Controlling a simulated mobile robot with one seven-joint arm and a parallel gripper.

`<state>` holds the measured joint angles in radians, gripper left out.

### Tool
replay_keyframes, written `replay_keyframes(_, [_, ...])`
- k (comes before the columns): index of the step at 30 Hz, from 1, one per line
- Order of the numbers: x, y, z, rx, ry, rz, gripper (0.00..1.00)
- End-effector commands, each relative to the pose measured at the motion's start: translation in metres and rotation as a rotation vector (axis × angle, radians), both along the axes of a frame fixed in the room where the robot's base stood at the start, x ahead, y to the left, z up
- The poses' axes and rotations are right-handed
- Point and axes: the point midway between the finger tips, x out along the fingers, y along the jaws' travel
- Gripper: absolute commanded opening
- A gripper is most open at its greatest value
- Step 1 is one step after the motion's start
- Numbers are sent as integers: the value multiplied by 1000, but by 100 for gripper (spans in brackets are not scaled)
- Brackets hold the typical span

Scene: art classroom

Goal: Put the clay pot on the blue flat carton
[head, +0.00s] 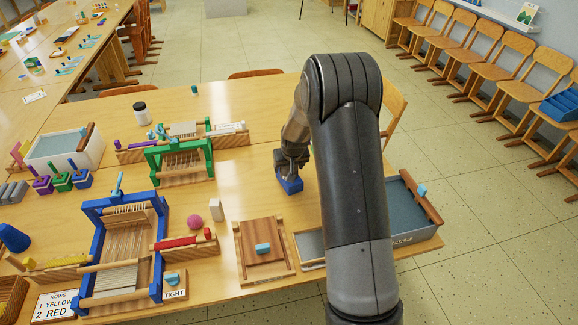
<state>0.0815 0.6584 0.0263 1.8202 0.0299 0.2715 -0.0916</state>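My gripper (291,165) points down at the far right part of the table, behind my arm. A small blue block-like thing (290,185) is right under its fingers. It may be the blue flat carton, but I cannot tell for sure. I cannot tell whether the fingers touch it or whether they are open or shut. I cannot make out a clay pot; my arm hides part of the table.
Left of my gripper stand a green loom (181,160), a blue loom (122,248) and a pink ball (195,222). A wooden frame (264,272) lies near the front edge. A grey-blue tray (402,208) is at the right. Bare tabletop (240,185) lies left of the gripper.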

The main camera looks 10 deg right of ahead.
Motion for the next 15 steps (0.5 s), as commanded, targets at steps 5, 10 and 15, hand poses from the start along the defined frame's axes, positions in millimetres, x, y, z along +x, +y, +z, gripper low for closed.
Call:
replay_keyframes(5, [0, 0, 0, 0, 0, 0, 77])
replay_keyframes(10, [0, 0, 2, 0, -1, 0, 77])
replay_keyframes(15, [-4, 0, 15, 0, -2, 0, 77])
